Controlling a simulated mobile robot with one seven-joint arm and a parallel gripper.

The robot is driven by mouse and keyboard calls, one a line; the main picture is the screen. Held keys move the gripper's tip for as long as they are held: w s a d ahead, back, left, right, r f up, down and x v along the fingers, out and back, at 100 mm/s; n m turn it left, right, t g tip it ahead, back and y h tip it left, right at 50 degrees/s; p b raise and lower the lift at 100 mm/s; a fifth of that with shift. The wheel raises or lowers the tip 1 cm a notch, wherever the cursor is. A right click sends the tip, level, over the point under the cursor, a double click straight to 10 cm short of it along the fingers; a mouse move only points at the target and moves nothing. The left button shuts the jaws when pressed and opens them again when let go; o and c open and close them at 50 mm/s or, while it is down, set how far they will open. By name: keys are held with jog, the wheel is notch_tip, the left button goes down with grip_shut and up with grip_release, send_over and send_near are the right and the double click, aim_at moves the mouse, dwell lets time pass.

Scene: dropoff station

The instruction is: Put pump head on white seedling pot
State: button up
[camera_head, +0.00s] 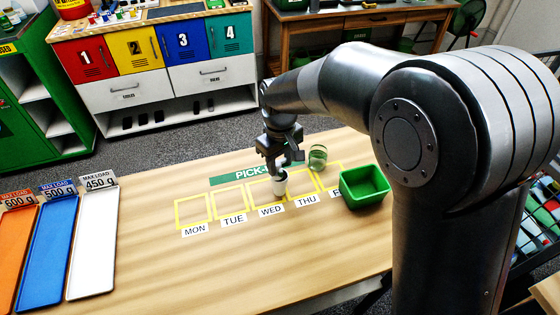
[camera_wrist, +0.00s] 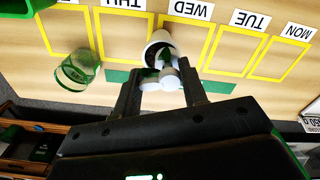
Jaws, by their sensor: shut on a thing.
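The white seedling pot (camera_head: 280,186) stands on the table near the WED square. In the wrist view the pot (camera_wrist: 156,39) shows its dark open mouth. My gripper (camera_head: 275,165) is right above the pot, pointing down. In the wrist view my gripper (camera_wrist: 160,82) is shut on the white pump head (camera_wrist: 168,75), which is between its fingers. The pump head overlaps the pot's mouth in that view; I cannot tell whether it touches the pot. In the head view the pump head is hidden or too small to make out.
A greenish glass jar (camera_head: 318,158) stands just right of my gripper, and a green bin (camera_head: 364,187) is further right. Orange, blue and white trays (camera_head: 95,245) lie at the left. The MON (camera_head: 193,212) and TUE squares are empty. The front of the table is clear.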

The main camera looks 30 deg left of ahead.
aim_at(280, 161)
jog(key=shift+f, duration=0.15)
jog(key=o, duration=0.9)
jog(key=shift+o, duration=0.2)
notch_tip(280, 161, up, 12)
jog(key=shift+r, duration=0.2)
